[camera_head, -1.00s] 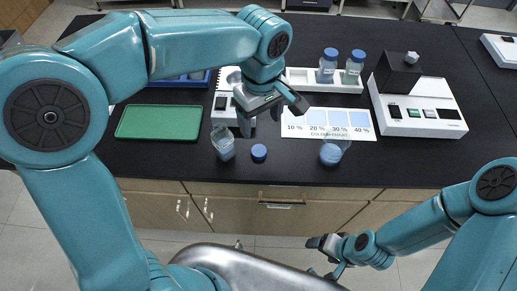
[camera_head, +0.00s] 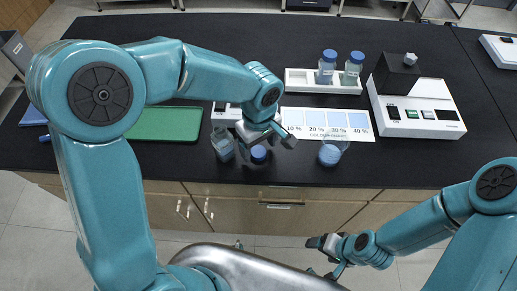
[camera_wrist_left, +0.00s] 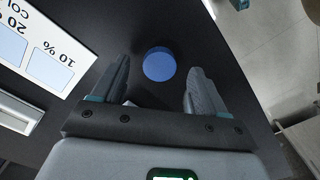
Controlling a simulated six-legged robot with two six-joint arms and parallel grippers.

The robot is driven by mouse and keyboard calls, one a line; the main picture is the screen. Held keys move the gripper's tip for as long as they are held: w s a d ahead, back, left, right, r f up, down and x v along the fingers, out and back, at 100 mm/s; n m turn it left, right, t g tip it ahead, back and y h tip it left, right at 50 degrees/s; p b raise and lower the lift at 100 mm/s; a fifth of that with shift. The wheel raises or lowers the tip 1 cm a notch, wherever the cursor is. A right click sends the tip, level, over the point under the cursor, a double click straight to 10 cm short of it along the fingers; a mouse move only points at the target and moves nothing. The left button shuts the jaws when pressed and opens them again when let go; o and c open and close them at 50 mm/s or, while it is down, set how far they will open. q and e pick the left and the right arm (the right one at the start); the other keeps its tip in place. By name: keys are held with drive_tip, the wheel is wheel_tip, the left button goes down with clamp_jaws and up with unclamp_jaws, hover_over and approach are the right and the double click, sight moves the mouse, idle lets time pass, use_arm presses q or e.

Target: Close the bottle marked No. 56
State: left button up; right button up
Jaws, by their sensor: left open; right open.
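An open clear bottle (camera_head: 223,145) with bluish contents stands near the bench's front edge; no number is legible on it. A round blue cap (camera_head: 259,154) lies on the black bench just right of it. My left gripper (camera_head: 268,143) is open over the cap, pointing down. In the left wrist view the blue cap (camera_wrist_left: 159,64) shows between the spread fingertips, apparently untouched. My right gripper (camera_head: 327,252) is open and empty, low in front of the bench. Two bottles with blue caps (camera_head: 327,66) (camera_head: 352,68) stand in a white rack at the back.
A beaker (camera_head: 330,154) with blue liquid stands right of the cap. A concentration chart (camera_head: 345,122) lies behind it. A green mat (camera_head: 165,123) lies left, and a white instrument (camera_head: 420,115) stands right. The bench's front edge is close to the cap.

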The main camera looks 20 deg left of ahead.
sight(259, 152)
use_arm(q)
drive_tip(key=shift+f, duration=0.8)
drive_tip(key=c, duration=1.1)
wheel_tip(259, 152, up, 20)
drive_tip(key=shift+r, duration=0.1)
